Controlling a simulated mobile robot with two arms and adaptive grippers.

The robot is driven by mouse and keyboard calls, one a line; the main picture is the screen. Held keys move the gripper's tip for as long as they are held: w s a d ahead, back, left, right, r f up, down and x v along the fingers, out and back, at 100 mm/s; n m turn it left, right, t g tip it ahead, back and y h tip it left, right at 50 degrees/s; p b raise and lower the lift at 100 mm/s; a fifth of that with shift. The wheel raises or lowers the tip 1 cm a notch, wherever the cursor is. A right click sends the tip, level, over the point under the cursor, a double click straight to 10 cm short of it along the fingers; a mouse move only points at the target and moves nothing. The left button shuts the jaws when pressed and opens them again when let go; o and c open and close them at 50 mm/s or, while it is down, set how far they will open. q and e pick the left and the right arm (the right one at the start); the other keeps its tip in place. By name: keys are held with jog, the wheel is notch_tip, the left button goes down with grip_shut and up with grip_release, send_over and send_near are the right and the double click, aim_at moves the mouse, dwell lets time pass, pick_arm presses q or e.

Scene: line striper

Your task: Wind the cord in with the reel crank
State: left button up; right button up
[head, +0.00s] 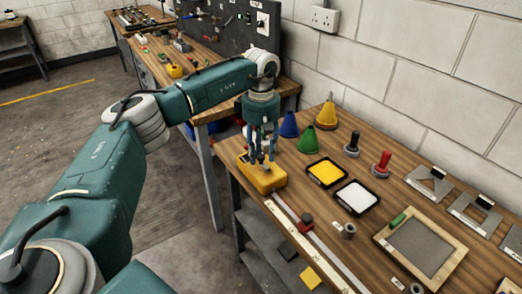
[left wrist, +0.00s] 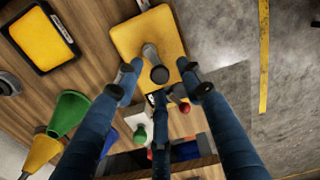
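The yellow reel box (head: 262,178) sits at the near left corner of the wooden bench; it also shows in the left wrist view (left wrist: 138,32). Its crank, a grey arm with a dark round knob (left wrist: 159,74), lies on its top face. My left gripper (head: 262,155) points down over the reel. In the left wrist view its blue fingers (left wrist: 160,80) are spread apart, with the knob between the tips; I cannot tell whether any finger touches it. I cannot make out the cord. My right gripper is not in view.
Green (head: 308,142), blue (head: 289,126) and yellow (head: 327,115) cones stand behind the reel. Yellow (head: 325,173) and white (head: 356,197) pads lie to its right. A long rail with a red-topped slider (head: 306,223) runs along the front edge. A block wall bounds the back.

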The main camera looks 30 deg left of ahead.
pick_arm(q)
grip_shut()
jog(key=shift+n, duration=0.3)
